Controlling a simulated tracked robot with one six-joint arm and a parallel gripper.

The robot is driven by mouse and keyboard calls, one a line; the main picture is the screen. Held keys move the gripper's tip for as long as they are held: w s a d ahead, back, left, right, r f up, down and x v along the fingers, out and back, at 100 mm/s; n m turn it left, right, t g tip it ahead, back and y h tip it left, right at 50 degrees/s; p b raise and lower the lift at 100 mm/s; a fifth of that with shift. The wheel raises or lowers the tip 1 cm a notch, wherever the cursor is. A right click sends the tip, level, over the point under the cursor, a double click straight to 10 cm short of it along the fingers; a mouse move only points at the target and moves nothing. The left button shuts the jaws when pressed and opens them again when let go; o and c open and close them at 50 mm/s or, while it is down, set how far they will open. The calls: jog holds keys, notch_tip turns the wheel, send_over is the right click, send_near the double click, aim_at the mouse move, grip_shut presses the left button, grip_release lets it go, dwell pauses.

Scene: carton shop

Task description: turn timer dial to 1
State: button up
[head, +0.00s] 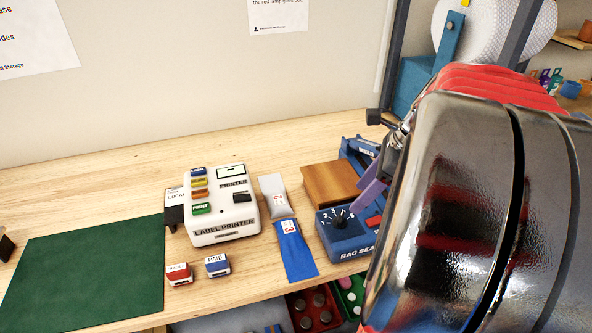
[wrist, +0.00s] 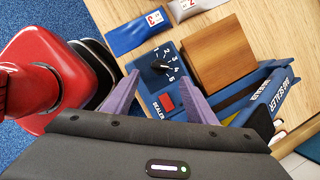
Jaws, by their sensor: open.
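The blue bag sealer (head: 345,241) sits on the bench with a black timer dial (head: 341,219) on its top. The wrist view shows the dial (wrist: 159,66) with white numbers 1 to 5 around its edge. I cannot tell clearly which number its pointer marks. My gripper (wrist: 160,78) is open, its two purple fingers spread either side of the dial, with nothing between them that I can see gripped. In the head view a purple finger (head: 371,194) is just right of the dial; my arm hides the sealer's right side.
A red button (wrist: 167,102) sits beside the dial. A wooden block (head: 330,184) stands behind the sealer, and a blue pouch (head: 296,250) lies to its left. A white label printer (head: 222,215), two stamps and a green mat (head: 85,275) are further left.

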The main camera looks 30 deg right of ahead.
aim_at(341, 216)
jog(key=x, duration=0.9)
jog(key=shift+w+f, duration=0.1)
jog(key=shift+c, duration=0.3)
jog(key=c, duration=1)
